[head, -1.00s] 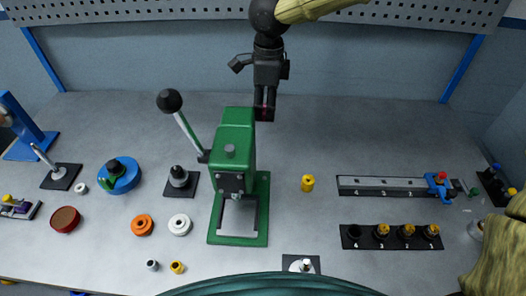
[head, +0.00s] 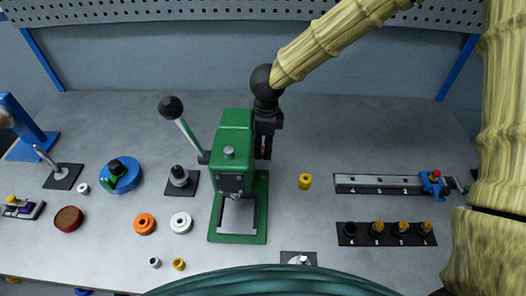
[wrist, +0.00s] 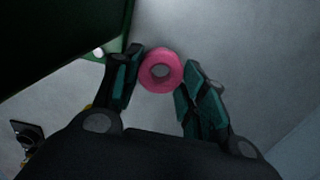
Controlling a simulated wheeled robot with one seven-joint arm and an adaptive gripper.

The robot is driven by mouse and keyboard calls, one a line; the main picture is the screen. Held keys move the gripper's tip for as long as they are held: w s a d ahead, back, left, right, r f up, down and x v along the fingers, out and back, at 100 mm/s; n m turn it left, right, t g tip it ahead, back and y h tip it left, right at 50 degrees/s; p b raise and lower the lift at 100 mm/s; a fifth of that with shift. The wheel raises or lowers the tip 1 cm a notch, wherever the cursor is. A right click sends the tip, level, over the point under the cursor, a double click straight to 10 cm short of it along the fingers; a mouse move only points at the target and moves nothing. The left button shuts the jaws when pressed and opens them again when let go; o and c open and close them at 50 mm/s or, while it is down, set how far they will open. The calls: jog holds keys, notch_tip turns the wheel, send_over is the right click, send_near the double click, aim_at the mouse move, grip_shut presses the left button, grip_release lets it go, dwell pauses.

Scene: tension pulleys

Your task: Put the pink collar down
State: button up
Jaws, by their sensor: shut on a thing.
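The pink collar (wrist: 161,71) is a small ring with a hole through its middle, held between the fingertips of my gripper (wrist: 160,80) in the wrist view. The gripper is shut on it. In the head view my gripper (head: 263,152) points down just right of and behind the green press (head: 236,150). Only a small trace of pink shows there, and the press hides part of the gripper. I cannot tell how high the collar is above the bench.
The grey bench (head: 320,130) is clear behind and right of the gripper. A yellow collar (head: 305,181) stands to the right, with a numbered rail (head: 376,184) and a black peg block (head: 352,242) beyond. Orange (head: 144,223) and white (head: 181,222) rings lie left of the press.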

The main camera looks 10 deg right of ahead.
aim_at(263, 153)
notch_tip(263, 153, down, 4)
jog(key=shift+r, duration=0.25)
jog(key=shift+c, duration=0.4)
jog(key=o, duration=0.8)
jog(key=shift+r, duration=0.15)
jog(key=r, duration=0.4)
jog(key=r+b, duration=0.1)
jog(key=r, duration=0.3)
jog(key=r+b, duration=0.1)
jog(key=r, duration=0.2)
jog(key=shift+d+r, duration=0.3)
jog(key=shift+r, duration=0.1)
